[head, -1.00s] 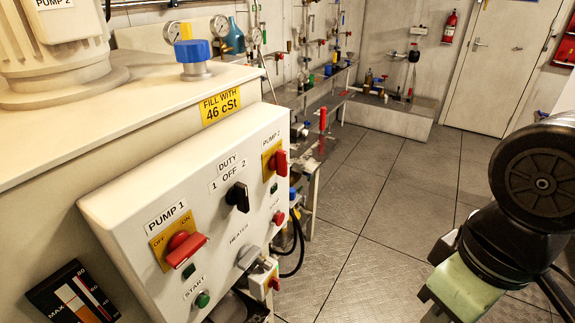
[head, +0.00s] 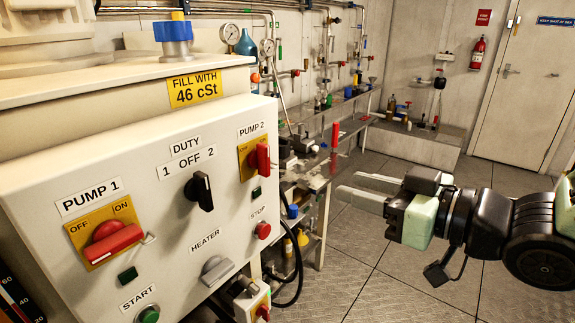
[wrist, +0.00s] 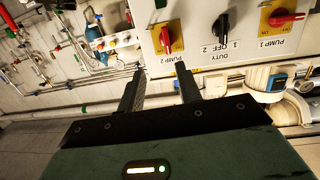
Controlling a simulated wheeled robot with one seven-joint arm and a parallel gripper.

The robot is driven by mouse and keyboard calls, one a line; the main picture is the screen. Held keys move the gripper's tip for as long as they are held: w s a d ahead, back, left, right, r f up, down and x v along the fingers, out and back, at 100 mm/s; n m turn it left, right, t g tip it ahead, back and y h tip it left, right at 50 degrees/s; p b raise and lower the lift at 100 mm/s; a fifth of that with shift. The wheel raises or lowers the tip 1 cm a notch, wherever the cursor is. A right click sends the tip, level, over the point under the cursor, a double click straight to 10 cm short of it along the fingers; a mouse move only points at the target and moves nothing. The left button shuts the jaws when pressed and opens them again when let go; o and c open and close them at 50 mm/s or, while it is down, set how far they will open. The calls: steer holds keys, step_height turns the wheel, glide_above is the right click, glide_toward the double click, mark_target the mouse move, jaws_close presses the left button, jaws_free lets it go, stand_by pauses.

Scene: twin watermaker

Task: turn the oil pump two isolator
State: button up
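The pump 2 isolator (head: 262,158) is a red handle on a yellow plate at the upper right of the white control panel (head: 215,235). Its handle stands about upright. In the wrist view, which is upside down, the isolator (wrist: 166,38) shows just beyond the fingertips, above its PUMP 2 label. My gripper (head: 345,188) is open and empty, to the right of the panel in the head view, its fingers pointing left. In the wrist view my gripper (wrist: 160,68) has its two fingers apart and nothing between them.
The pump 1 isolator (head: 112,243), black duty switch (head: 202,190), heater switch (head: 217,269), green start button (head: 149,314) and red stop button (head: 264,231) share the panel. A pipework bench (head: 335,140) stands behind. The floor (head: 375,260) to the right is clear.

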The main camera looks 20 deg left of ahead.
steer(key=y, duration=0.1)
steer(key=p, duration=0.3)
glide_toward(268, 150)
steer(key=shift+n+y, duration=0.3)
steer(key=shift+n, duration=0.1)
steer(key=x, duration=0.9)
steer(key=shift+w+a+f, duration=0.15)
steer(key=shift+a+f, duration=0.05)
steer(key=shift+f, duration=0.05)
jaws_close()
